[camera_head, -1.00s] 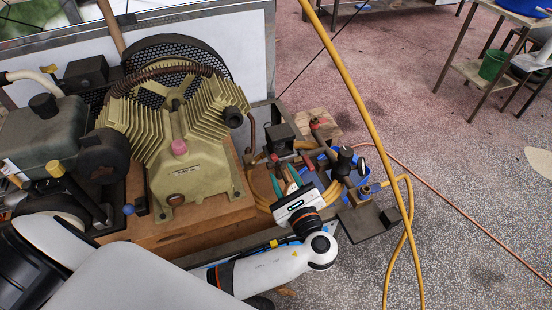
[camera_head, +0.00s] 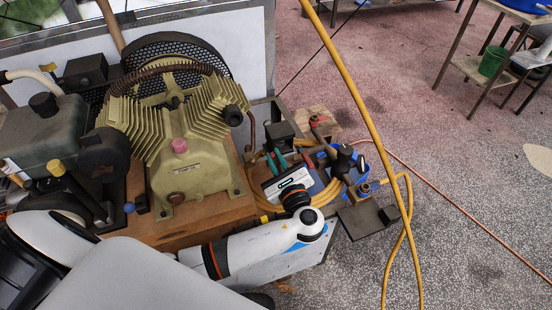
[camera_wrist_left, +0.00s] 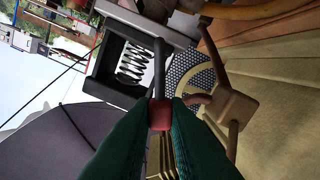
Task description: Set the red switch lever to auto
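The red switch lever shows in the left wrist view as a dark rod with a red tip (camera_wrist_left: 160,114). The red tip lies between the green fingertips of my left gripper (camera_wrist_left: 161,103), with hardly any gap on either side. Whether the fingers press on it is not clear. In the head view my left gripper (camera_head: 278,161) reaches up to the dark switch box (camera_head: 282,134), right of the compressor, with its two green fingers close together. The lever is too small to make out there. My right gripper is not in view.
The beige compressor pump (camera_head: 182,160) stands left of my gripper. A red-handled valve (camera_head: 315,119), a black knob (camera_head: 345,153) and coiled yellow hose (camera_head: 257,185) crowd the cart's right end. A yellow hose (camera_head: 350,80) crosses in front. Open floor lies at the right.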

